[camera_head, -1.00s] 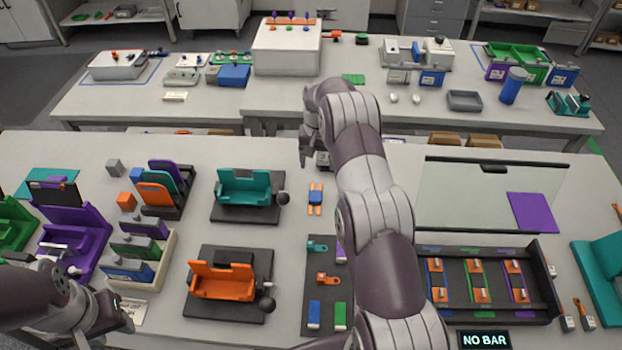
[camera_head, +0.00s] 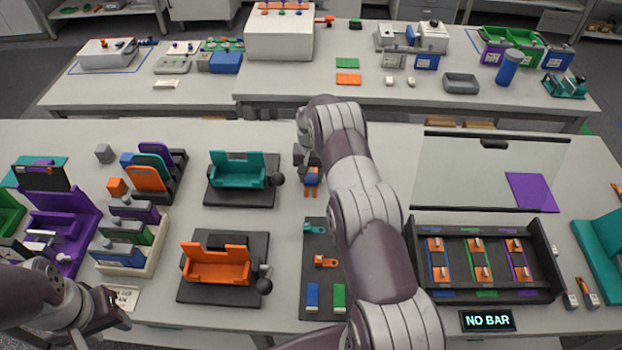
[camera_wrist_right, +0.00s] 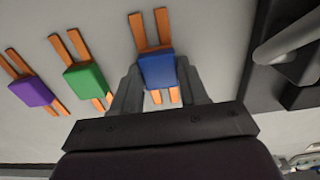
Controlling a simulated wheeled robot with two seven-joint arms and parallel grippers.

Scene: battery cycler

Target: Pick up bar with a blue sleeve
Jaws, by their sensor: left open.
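The bar with a blue sleeve (camera_head: 312,176) lies on the near table, with orange prongs at its ends. It also shows in the right wrist view (camera_wrist_right: 157,71). My right gripper (camera_wrist_right: 158,64) is over it, fingers apart on either side of the sleeve; I cannot tell whether they touch it. In the head view the right gripper (camera_head: 304,158) is just behind the bar and partly hides it. My left gripper (camera_head: 122,310) is open and empty at the front left of the table.
In the right wrist view a green-sleeved bar (camera_wrist_right: 85,79) and a purple-sleeved bar (camera_wrist_right: 33,91) lie beside the blue one. In the head view a teal fixture (camera_head: 238,172) stands left of the bar. A dark tray (camera_head: 485,293) with a "NO BAR" display (camera_head: 487,320) is at right.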

